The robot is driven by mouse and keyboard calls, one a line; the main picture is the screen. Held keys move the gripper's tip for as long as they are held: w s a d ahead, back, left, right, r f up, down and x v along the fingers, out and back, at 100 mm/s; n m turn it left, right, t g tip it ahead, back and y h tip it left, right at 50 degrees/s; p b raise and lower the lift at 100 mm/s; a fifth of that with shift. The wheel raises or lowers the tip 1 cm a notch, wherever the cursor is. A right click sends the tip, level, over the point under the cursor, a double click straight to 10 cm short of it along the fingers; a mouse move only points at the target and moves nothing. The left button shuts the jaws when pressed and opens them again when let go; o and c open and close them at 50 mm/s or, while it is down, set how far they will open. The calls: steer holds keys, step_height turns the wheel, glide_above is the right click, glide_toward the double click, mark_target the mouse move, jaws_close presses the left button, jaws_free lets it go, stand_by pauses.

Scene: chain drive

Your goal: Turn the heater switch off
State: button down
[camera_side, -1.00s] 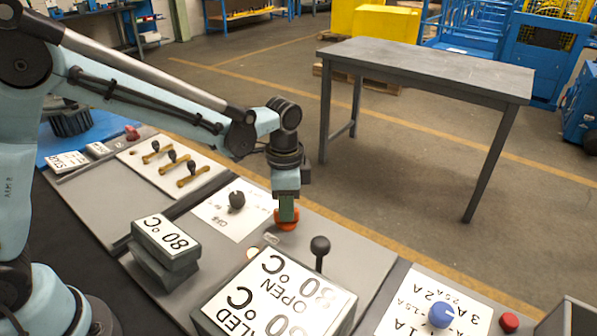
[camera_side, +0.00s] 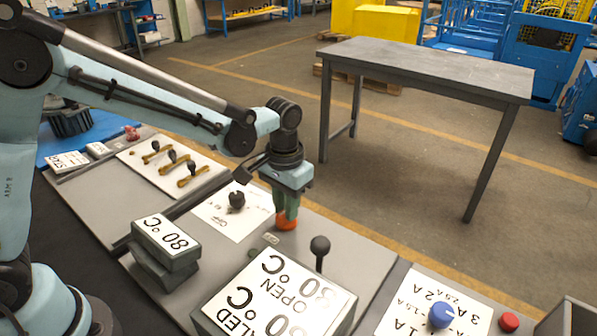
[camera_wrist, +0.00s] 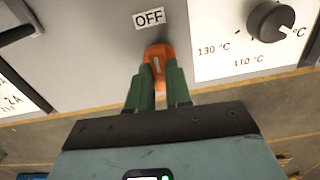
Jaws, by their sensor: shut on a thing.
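The heater switch is an orange-red knob (camera_side: 285,222) on the grey panel, and it also shows in the wrist view (camera_wrist: 156,58). A small label (camera_wrist: 149,18) reading OFF is on the panel just above the knob in the wrist view. My gripper (camera_side: 287,208) points down at the knob with its green fingers shut on it. In the wrist view the fingers (camera_wrist: 158,85) stand on either side of the knob and partly hide it.
A dark dial (camera_side: 236,200) on a white temperature plate sits left of the knob. A black ball lever (camera_side: 320,246) stands close on the right. A box marked 80 °C (camera_side: 166,242) and a larger labelled box (camera_side: 285,290) are nearer the camera.

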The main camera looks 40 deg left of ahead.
steer(key=shift+n, duration=0.4)
steer(key=c, duration=1)
jaws_free()
steer(key=shift+c, duration=0.2)
step_height(320, 180, up, 12)
steer(key=shift+r, duration=0.1)
steer(key=s+a+f+t, duration=0.2)
steer(key=s+a+t, duration=0.5)
steer(key=s, duration=0.5)
steer(key=a, duration=0.2)
steer(key=shift+s+a+f, duration=0.3)
steer(key=shift+a+f, duration=0.05)
steer(key=shift+a, duration=0.05)
